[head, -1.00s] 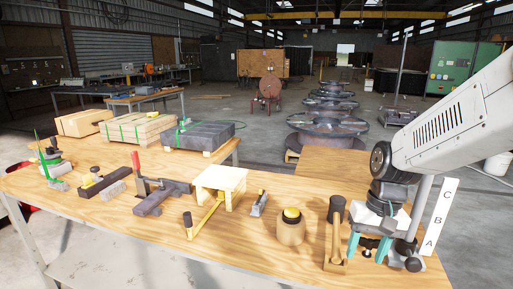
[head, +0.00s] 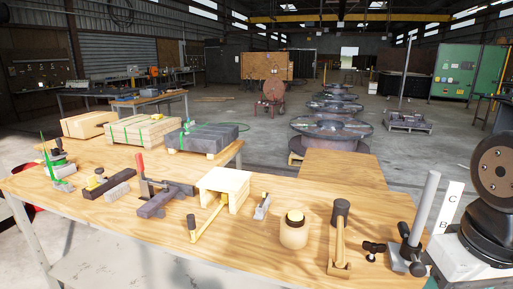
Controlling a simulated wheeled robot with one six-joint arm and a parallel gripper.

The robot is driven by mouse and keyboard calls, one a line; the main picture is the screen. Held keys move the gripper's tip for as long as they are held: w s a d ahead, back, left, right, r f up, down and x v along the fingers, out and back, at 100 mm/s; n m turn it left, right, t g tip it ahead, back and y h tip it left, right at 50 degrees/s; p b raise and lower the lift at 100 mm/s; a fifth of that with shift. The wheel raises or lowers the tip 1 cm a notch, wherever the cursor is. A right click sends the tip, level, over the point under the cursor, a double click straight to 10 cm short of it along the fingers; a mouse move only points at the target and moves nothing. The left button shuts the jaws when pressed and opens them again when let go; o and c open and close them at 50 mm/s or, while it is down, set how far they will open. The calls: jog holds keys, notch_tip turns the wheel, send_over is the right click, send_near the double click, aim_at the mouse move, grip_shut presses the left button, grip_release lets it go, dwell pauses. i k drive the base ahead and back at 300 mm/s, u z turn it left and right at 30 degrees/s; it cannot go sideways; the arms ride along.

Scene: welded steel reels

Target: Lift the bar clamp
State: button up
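What looks like the bar clamp stands at the right end of the wooden table in the head view: a grey, slightly tilted bar (head: 425,205) with black fittings low down and a small black knob piece (head: 373,249) to its left. I cannot tell whether these are joined. My gripper is at the lower right, right of the bar and apart from it as seen. Its white body shows, but only a sliver of teal finger (head: 431,284) shows at the bottom edge. The rest of the fingers is cut off, so their opening is hidden.
A red-handled tool (head: 140,170) is farther left.

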aim_at(139, 156)
jog(key=z, duration=2.15)
jog(key=k, duration=1.65)
jog(key=u, duration=2.8)
jog(key=i, duration=0.9)
jog(key=u, duration=0.25)
